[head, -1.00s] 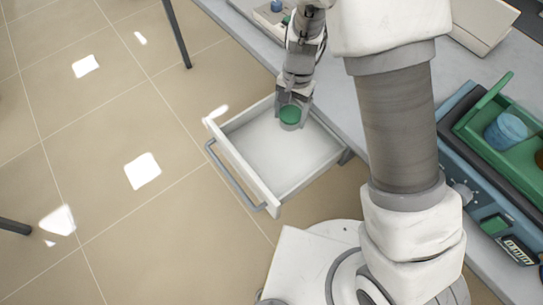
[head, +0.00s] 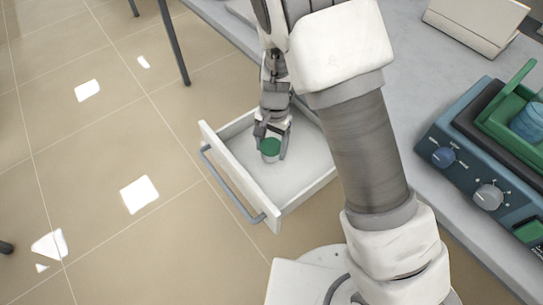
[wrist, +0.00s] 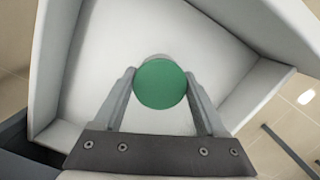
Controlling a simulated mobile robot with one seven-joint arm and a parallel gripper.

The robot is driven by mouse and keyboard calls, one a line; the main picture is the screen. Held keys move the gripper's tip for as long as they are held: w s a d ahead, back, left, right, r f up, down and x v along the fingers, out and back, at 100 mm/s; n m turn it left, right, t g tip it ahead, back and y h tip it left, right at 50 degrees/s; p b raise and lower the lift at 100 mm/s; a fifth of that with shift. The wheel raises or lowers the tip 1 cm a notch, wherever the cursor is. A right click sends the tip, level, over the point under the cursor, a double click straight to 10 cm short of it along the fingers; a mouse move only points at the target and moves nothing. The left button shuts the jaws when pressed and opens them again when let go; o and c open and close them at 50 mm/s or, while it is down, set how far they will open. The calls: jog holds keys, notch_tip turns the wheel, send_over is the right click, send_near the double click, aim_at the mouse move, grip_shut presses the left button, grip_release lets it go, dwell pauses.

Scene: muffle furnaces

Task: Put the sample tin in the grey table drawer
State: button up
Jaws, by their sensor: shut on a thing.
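The sample tin (head: 270,148) has a green lid and a pale grey side. My gripper (head: 271,150) is shut on it. In the wrist view the tin's round green lid (wrist: 161,85) sits between the two fingertips (wrist: 161,84). The grey table drawer (head: 240,188) is pulled open, with a grey bar handle on its front. The tin is over or inside the drawer's white interior. I cannot tell whether its base touches the drawer floor. No other object shows inside the visible part of the drawer.
The grey tabletop (head: 408,75) runs beside and above the drawer. A blue device (head: 470,185) with knobs and a green tray (head: 500,125) stands on it at the right. A pale box (head: 475,25) lies at the back. Tiled floor is clear at the left.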

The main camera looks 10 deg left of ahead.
aim_at(271, 154)
jog(key=shift+f+b, duration=0.6)
jog(key=shift+f, duration=1.25)
jog(key=shift+f, duration=0.2)
jog(key=o, duration=1.4)
jog(key=shift+r, duration=0.2)
jog(key=r+p, duration=0.1)
jog(key=r, duration=0.3)
jog(key=w+r+p, duration=0.1)
jog(key=r+p, duration=0.1)
jog(key=r, duration=0.2)
jog(key=r+p, duration=0.1)
jog(key=r, duration=0.3)
jog(key=shift+w+d, duration=0.2)
